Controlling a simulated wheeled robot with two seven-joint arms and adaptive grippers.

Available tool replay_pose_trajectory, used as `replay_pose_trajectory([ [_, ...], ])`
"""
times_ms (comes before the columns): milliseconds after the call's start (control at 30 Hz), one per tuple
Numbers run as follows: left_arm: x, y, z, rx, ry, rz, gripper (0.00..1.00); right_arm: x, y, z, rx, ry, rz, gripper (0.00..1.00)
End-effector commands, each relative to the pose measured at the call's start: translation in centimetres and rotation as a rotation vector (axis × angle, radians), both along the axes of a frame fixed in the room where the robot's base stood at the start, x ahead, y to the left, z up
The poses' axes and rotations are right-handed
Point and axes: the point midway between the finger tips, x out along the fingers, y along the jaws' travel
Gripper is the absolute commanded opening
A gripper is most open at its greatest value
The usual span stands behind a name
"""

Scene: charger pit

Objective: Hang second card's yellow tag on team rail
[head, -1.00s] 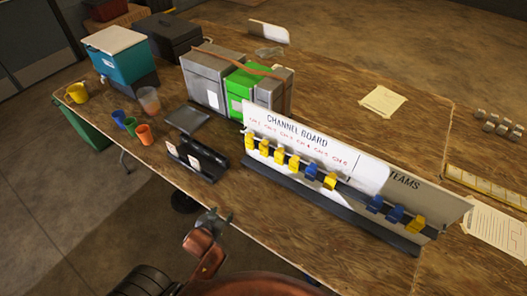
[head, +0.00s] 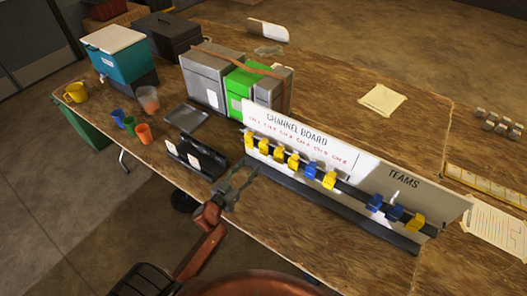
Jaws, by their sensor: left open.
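The channel board (head: 297,131) has a rail with several yellow tags (head: 279,154), a blue tag (head: 310,171) and one more yellow tag (head: 329,180) at its right end. The team rail, under the word TEAMS (head: 404,180), holds two blue tags (head: 376,202) and a yellow tag (head: 417,222) at the right. Two white cards (head: 194,161) stand in a dark holder left of the board; their print is too small to read. My left gripper (head: 245,174) is open and empty, in front of the board's left end. My right gripper is out of view.
A dark base ledge (head: 335,217) runs along the board's front. Grey and green boxes (head: 243,90) stand behind its left end. A grey tray (head: 187,118), several cups (head: 143,133) and a teal box (head: 118,57) stand at left. The tabletop right of the boxes is mostly clear.

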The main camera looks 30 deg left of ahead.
Motion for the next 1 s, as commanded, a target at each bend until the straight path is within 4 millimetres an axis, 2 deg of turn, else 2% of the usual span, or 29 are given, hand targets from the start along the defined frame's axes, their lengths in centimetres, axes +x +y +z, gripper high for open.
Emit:
replay_pose_trajectory([
  [33, 1.2, -0.2, -0.3, 0.002, -0.002, -0.002, 0.42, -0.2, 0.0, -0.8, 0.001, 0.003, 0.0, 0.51],
  [233, 5.6, -0.5, -0.2, 0.002, -0.001, 0.0, 0.42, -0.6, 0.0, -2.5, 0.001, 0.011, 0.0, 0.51],
  [300, 7.0, -0.6, 0.3, -0.001, -0.001, 0.001, 0.42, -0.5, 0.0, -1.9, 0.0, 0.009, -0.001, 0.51],
  [500, 9.9, -0.8, 0.2, 0.0, 0.001, 0.002, 0.42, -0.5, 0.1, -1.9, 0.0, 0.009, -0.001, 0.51],
  [667, 10.8, -0.8, 0.2, 0.0, 0.002, 0.002, 0.42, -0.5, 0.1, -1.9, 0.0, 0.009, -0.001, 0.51],
  [933, 10.9, -0.8, 0.2, 0.0, 0.002, 0.002, 0.42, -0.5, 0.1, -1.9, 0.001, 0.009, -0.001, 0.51],
  [1000, 10.9, -0.8, 0.2, 0.0, 0.002, 0.002, 0.37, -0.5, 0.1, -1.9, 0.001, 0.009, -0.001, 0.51],
])
